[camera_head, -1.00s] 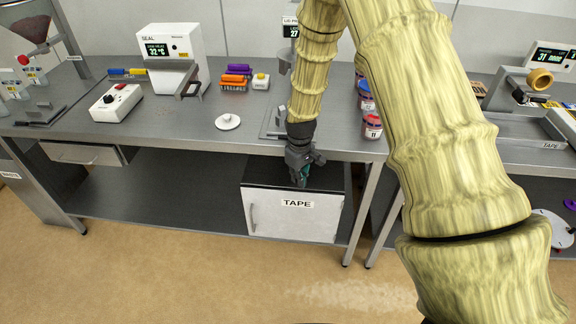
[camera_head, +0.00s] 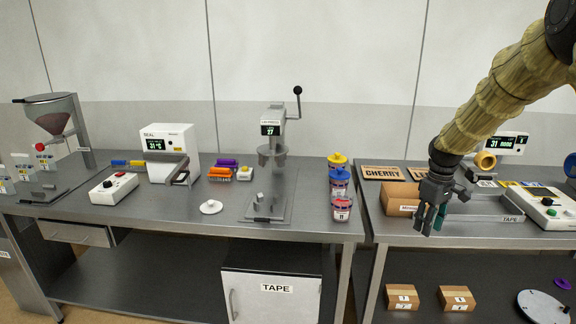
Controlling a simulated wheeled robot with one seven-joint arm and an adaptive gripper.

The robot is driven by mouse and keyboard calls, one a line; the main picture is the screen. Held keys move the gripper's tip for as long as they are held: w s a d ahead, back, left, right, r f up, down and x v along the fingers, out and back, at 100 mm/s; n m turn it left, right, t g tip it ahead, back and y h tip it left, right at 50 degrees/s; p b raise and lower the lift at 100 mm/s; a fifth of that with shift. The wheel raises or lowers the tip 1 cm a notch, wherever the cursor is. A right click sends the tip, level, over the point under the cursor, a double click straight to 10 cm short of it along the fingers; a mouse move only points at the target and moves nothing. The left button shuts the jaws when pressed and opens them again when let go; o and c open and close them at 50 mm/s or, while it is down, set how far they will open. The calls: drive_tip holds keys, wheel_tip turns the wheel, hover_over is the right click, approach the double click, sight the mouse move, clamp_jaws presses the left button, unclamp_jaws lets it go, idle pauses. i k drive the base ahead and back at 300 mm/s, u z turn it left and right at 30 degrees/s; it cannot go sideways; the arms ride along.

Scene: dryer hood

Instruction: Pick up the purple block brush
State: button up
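The purple block brush (camera_head: 227,163) lies on the left steel workbench, to the right of the SEAL machine. It sits just behind an orange block brush (camera_head: 220,174), which partly hides it. A white block with a yellow top (camera_head: 244,173) is close on its right. My gripper (camera_head: 431,228) hangs fingers down in front of the right workbench, far to the right of the purple brush. Its fingers look apart, with nothing seen between them.
A lid press (camera_head: 273,150), stacked cups (camera_head: 339,182) and a white round lid (camera_head: 211,207) stand on the left bench (camera_head: 150,212). The SEAL machine (camera_head: 168,150) is left of the brushes. A brown box (camera_head: 402,200) is beside my gripper.

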sight(232, 163)
drive_tip(key=z, duration=0.2)
drive_tip(key=i, duration=2.4)
drive_tip(key=u, duration=2)
